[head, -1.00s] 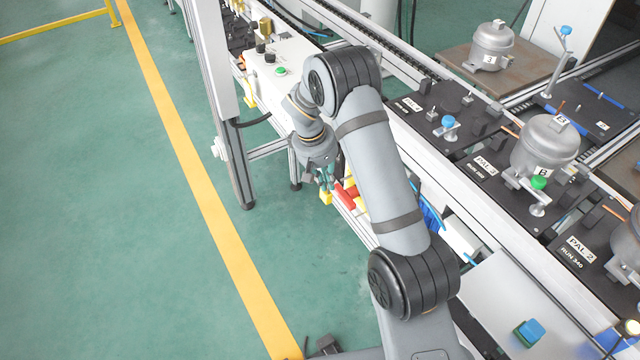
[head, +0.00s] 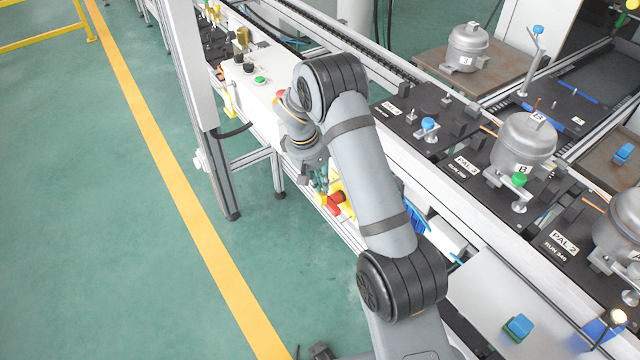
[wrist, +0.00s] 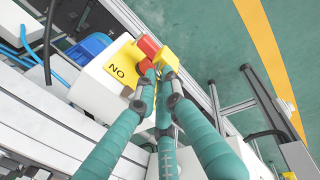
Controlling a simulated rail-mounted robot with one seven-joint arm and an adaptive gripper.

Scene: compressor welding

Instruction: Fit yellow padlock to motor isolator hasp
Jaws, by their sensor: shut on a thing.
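The yellow padlock (wrist: 168,58) is between the teal fingertips of my gripper (wrist: 160,78) in the wrist view. My gripper is shut on it. The motor isolator shows as a red handle (wrist: 148,46) on a yellow plate (wrist: 122,64), just left of the padlock. The padlock looks very close to the handle; I cannot tell whether they touch. The hasp hole and the shackle are hidden or too small to make out. In the head view my gripper (head: 321,186) points down beside the red handle (head: 336,199), and the padlock (head: 323,199) is small and partly covered.
The isolator sits on a white box (wrist: 96,82) on the conveyor frame's side, with a blue bin (wrist: 88,48) and cables nearby. A control panel with a green button (head: 260,80) stands beyond. Compressors (head: 524,140) stand on the line at right. Green floor at left is clear.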

